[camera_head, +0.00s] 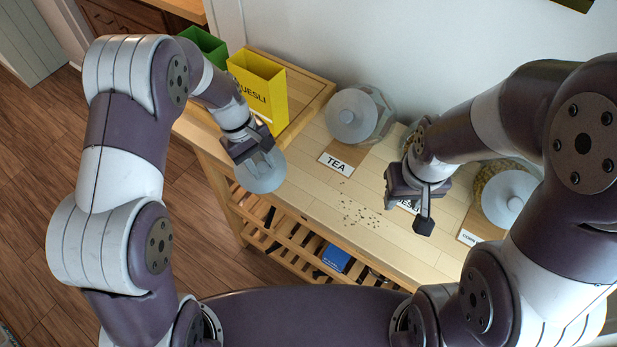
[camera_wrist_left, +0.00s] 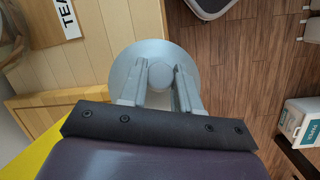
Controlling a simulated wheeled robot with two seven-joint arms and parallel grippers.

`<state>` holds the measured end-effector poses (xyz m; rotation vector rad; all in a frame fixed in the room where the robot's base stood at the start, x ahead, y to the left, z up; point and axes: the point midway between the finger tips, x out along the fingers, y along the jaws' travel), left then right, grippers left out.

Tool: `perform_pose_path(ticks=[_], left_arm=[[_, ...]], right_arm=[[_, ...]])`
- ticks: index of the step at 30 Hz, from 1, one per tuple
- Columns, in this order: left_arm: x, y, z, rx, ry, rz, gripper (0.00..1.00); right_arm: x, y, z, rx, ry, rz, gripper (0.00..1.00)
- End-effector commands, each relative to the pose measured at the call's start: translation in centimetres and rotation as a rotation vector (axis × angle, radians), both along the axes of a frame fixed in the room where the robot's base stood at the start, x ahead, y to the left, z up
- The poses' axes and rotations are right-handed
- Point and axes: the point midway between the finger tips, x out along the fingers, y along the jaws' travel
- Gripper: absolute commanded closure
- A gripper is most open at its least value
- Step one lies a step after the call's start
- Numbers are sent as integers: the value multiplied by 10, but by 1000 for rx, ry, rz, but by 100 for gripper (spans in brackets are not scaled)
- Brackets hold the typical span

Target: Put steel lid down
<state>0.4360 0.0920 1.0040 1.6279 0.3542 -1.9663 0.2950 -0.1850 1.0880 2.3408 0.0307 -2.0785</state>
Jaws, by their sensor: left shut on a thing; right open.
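A round grey steel lid (camera_head: 262,174) is held by its knob in my left gripper (camera_head: 252,155), at the left end of the wooden table. In the left wrist view the fingers (camera_wrist_left: 160,88) are shut on the knob of the lid (camera_wrist_left: 150,56), which overlaps the table's edge in the picture. Its height above the table I cannot tell. My right gripper (camera_head: 424,205) is open over the right part of the table. A glass jar with a grey lid (camera_head: 352,114) stands behind a TEA label (camera_head: 335,164).
A yellow MUESLI box (camera_head: 262,90) and a green box (camera_head: 204,46) stand at the table's back left. Another lidded jar (camera_head: 510,196) stands at right. Small dark crumbs (camera_head: 362,214) lie on the tabletop (camera_head: 312,204). A blue item (camera_head: 336,258) is on the slatted shelf below.

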Motion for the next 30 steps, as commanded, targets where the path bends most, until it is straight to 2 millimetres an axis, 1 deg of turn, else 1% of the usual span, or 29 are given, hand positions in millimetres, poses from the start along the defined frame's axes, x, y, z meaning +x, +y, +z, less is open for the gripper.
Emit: perform_pose_path(ticks=[1,3,6,10,12,15,20,23,26,30], left_arm=[[-3,-17,1,-21,39,101,100],[-12,-46,12,-73,114,308,100],[-27,-82,27,-177,205,605,100],[-46,-115,43,-311,271,888,100],[-54,-127,49,-374,289,999,100],[-65,-140,56,-452,304,1122,100],[-76,-153,64,-540,311,1246,100],[-75,-153,64,-562,313,1281,100],[-60,-142,53,-566,315,1296,100],[-28,-119,32,-565,313,1295,100]], right_arm=[[0,0,-9,0,0,0,57],[0,0,-17,0,0,0,57],[0,0,-26,0,0,0,57],[0,0,-35,0,0,0,57],[0,0,-38,0,0,0,57],[0,0,-43,0,0,0,57],[0,0,-47,0,0,0,57],[0,0,-47,0,0,0,57],[0,0,-44,0,0,0,57],[0,0,-37,0,0,0,57]])
